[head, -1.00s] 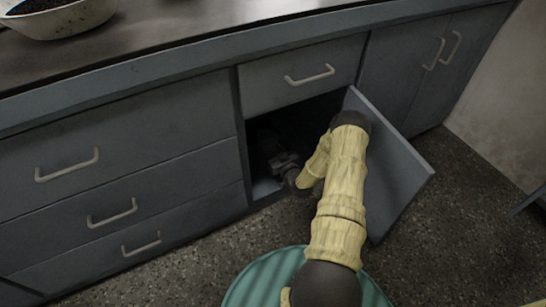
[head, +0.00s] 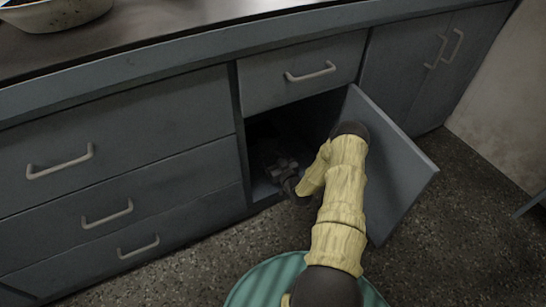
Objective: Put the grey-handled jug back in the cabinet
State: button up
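The cabinet (head: 253,172) is open below a small drawer, and its door (head: 402,178) stands swung out to the right. My arm reaches in through the opening, and my gripper (head: 276,167) is inside the dark cabinet near its floor. The gripper's fingers are too dark and small to tell whether they are open or shut. I cannot make out the grey-handled jug in the head view; the inside of the cabinet is mostly in shadow.
My arm's elbow is close to the open door. Closed drawers (head: 120,160) are on the left and a closed double-door cupboard (head: 425,65) on the right. A bowl (head: 50,15) with dark contents stands on the countertop (head: 180,25).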

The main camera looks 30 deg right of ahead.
jog(key=shift+w+r, duration=0.1)
jog(key=shift+r, duration=0.1)
jog(key=s+p, duration=0.7)
jog(key=s, duration=0.5)
jog(key=shift+d, duration=0.2)
jog(key=shift+r, duration=0.1)
